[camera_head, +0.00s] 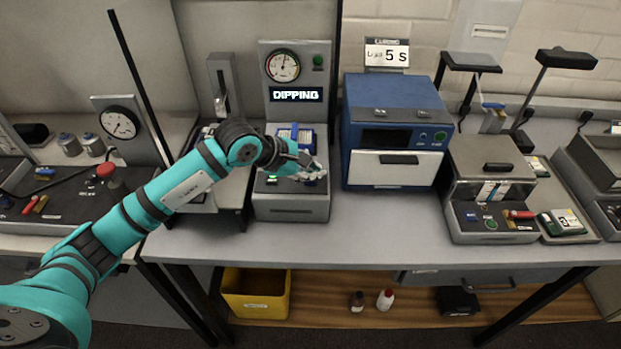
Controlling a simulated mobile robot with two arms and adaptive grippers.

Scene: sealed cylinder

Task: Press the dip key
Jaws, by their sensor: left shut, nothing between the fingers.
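The dipping machine (292,207) stands on the bench at the picture's centre left. It has a round gauge (283,66), a green button (318,61) and a display (297,95) that reads "DIPPING". My left gripper (314,172) is shut and empty, over the front of this machine, in front of its blue rack (299,135). The gripper hides most of the machine's front keys, so I cannot tell which one is the dip key or whether the fingertips touch it. My right gripper is not in view.
A blue oven-like box (393,130) stands close on the right under a "5 S" sign (387,55). Further right is a grey device (490,185). A gauge panel (122,125) stands at left. A yellow bin (257,292) sits below. Bare bench lies in front.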

